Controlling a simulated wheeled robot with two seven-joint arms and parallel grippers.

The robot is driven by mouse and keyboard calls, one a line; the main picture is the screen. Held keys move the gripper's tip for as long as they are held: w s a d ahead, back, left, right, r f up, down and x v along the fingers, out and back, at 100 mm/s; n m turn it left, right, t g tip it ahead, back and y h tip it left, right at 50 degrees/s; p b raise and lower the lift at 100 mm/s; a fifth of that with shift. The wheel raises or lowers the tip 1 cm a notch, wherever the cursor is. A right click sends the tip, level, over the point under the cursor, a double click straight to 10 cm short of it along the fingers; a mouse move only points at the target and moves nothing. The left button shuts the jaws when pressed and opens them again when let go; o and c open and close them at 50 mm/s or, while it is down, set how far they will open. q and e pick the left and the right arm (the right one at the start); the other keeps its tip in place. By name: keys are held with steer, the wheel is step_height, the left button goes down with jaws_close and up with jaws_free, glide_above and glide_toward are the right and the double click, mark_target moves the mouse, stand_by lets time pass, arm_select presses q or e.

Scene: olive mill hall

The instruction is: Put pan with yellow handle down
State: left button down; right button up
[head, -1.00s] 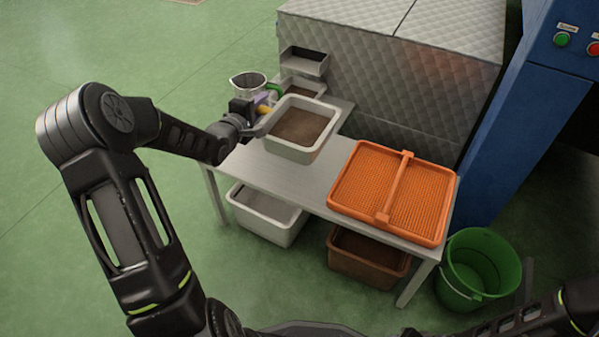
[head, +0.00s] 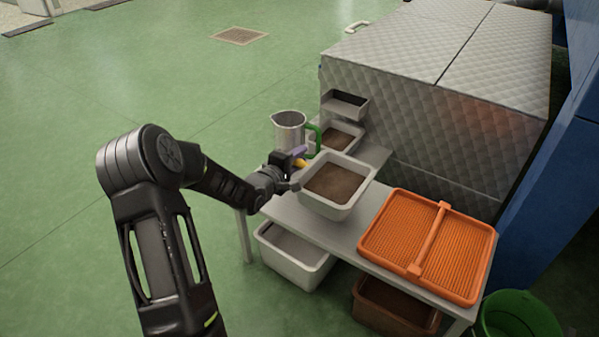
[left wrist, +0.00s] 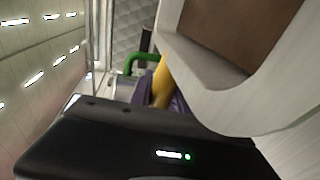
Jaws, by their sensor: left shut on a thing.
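The pan (head: 311,199) is a pale rectangular tub with a brown inside. In the head view it is over the grey table, left of the orange tray. I cannot tell whether its base touches the table. Its yellow handle (head: 301,163) points left towards my left gripper (head: 297,160). The gripper is shut on this handle, beside the pan's left wall. In the left wrist view the pan (left wrist: 190,60) fills the right side. The yellow handle (left wrist: 161,80) shows there next to purple finger parts, partly hidden by the gripper body. My right gripper is not in view.
A metal jug (head: 288,130) with a green handle stands just behind the gripper. A second pan (head: 357,136) is under a small spout (head: 346,104) of the quilted metal machine (head: 430,70). The orange ribbed tray (head: 400,225) covers the table's right. Crates are below; a green bucket (head: 520,315) is right.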

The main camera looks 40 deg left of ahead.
arm_select(q)
step_height(320, 180, down, 4)
steer(key=shift+f+b, duration=0.1)
steer(key=shift+b, duration=1.1)
steer(key=shift+f, duration=0.4)
steer(key=c, duration=1.2)
jaws_free()
steer(key=shift+f, duration=0.15)
steer(key=shift+c, duration=0.2)
